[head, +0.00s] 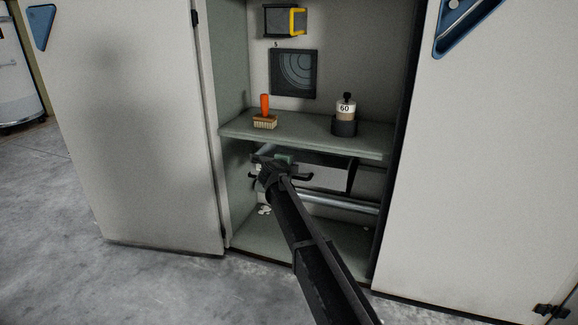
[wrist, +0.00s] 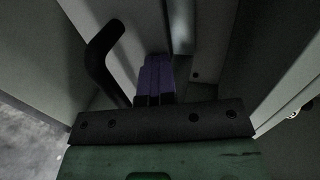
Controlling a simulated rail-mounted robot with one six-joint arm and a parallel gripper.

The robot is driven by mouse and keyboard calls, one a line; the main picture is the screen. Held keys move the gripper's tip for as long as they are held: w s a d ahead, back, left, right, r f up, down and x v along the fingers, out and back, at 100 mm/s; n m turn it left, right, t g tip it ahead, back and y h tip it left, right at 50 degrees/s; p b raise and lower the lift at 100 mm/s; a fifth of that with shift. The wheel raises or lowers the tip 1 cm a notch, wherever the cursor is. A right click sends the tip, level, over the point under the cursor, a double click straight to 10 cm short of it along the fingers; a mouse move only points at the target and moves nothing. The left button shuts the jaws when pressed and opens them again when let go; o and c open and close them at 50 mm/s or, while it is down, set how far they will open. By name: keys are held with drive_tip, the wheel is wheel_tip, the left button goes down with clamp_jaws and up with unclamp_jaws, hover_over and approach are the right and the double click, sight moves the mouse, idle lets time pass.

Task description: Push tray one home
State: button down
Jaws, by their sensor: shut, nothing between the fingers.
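A grey tray (head: 330,176) sits under the shelf in the open cabinet, partly hidden behind my arm. I cannot read a number on it. My gripper (head: 283,160) is at the left part of the tray's front, just below the shelf edge. In the wrist view, my gripper's purple fingers (wrist: 155,62) are shut together and empty, pointing at a pale panel (wrist: 100,22). A dark bent handle (wrist: 97,58) stands out just left of the fingers, apart from them. Whether the fingertips touch the panel, I cannot tell.
The shelf (head: 300,137) above holds an orange-handled brush (head: 265,116) and a bottle marked 60 (head: 345,112). A metal bar (head: 340,203) runs below the tray. White scraps (head: 264,210) lie on the cabinet floor. Pale panels flank the opening.

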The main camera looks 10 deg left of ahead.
drive_tip(key=s+a+r+n+g+y+p, duration=0.2)
drive_tip(key=s+a+r+n+y+p, duration=0.15)
drive_tip(key=s+n+y, duration=0.65)
drive_tip(key=s+a+r+n+g+y+p, duration=0.25)
drive_tip(key=s+r+n+y, duration=0.35)
drive_tip(key=s, duration=0.8)
drive_tip(key=s+d+f+n+g+h+p, duration=0.25)
drive_tip(key=s+d+f+g+h, duration=0.2)
drive_tip(key=d, duration=0.55)
drive_tip(key=s+d+f+n+g+h+p, duration=0.2)
drive_tip(key=s+d+f+n+g+h, duration=0.15)
drive_tip(key=s+d, duration=0.4)
drive_tip(key=s+d+r+m+g+h+p, duration=0.1)
drive_tip(key=s+d+h+p, duration=0.25)
drive_tip(key=d, duration=0.95)
drive_tip(key=s+d+r+m+g+h+p, duration=0.1)
drive_tip(key=s+d+h+p, duration=0.3)
drive_tip(key=d, duration=0.8)
drive_tip(key=d+r+p, duration=0.2)
drive_tip(key=r+p, duration=1.6)
drive_tip(key=r, duration=0.1)
drive_tip(key=d+r+m+p, duration=0.1)
drive_tip(key=d+r+p, duration=0.1)
drive_tip(key=r+p, duration=1.7)
drive_tip(key=shift+s+r+y, duration=0.3)
drive_tip(key=shift+r+y, duration=0.05)
drive_tip(key=shift+r, duration=0.3)
